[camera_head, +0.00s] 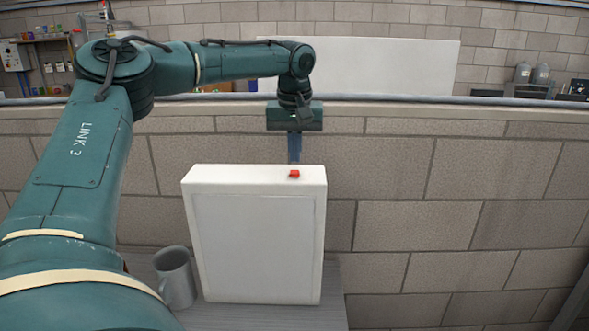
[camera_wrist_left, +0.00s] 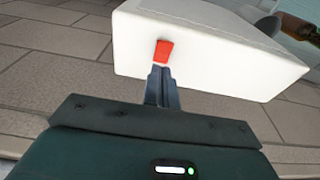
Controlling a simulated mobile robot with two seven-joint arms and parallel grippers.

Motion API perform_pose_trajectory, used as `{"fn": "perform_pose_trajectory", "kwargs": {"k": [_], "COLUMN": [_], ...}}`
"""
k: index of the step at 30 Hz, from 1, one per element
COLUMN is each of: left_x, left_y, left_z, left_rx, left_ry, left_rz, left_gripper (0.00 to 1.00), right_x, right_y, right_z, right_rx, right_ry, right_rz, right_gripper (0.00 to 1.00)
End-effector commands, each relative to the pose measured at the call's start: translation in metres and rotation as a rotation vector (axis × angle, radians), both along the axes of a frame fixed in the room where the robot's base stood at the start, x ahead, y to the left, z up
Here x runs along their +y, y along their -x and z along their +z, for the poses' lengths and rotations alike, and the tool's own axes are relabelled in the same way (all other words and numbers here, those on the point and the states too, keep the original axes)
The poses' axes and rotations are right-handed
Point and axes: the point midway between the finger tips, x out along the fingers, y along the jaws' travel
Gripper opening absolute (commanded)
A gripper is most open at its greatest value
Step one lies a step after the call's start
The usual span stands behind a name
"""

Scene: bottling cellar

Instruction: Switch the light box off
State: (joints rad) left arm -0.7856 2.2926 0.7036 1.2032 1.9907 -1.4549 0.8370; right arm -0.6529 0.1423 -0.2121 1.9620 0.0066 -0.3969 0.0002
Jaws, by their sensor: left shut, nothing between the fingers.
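The light box (camera_head: 258,245) is a white upright panel standing on a grey surface, near the middle of the head view. A red switch (camera_head: 294,174) sits on its top edge, right of centre. In the left wrist view the light box (camera_wrist_left: 215,60) fills the upper right, with the red switch (camera_wrist_left: 162,51) just beyond my fingertips. My left gripper (camera_head: 294,158) is shut and empty, pointing down close behind the switch; its fingers (camera_wrist_left: 160,72) look very near the switch, but I cannot tell if they touch. My right gripper is not in view.
A grey mug (camera_head: 175,277) stands on the grey table (camera_head: 270,316), left of the light box. A block wall (camera_head: 440,215) rises behind the table. My left arm crosses the left side and top of the head view. A white board (camera_head: 390,67) stands beyond the wall.

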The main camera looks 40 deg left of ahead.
Motion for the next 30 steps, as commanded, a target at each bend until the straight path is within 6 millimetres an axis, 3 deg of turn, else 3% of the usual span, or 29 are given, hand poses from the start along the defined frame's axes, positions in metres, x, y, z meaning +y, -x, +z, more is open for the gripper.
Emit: {"fn": "perform_pose_trajectory", "kwargs": {"k": [16, 30], "left_x": [0.000, 0.000], "left_y": [0.000, 0.000], "left_z": [0.044, 0.048], "left_rx": [-0.001, 0.000], "left_ry": [0.000, 0.000], "left_rz": [0.001, 0.000], "left_gripper": [0.00, 0.00], "right_x": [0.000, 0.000], "right_y": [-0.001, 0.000], "right_z": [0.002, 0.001], "right_rx": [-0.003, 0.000], "right_ry": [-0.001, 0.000], "right_rz": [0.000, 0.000], "right_gripper": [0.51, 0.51]}}
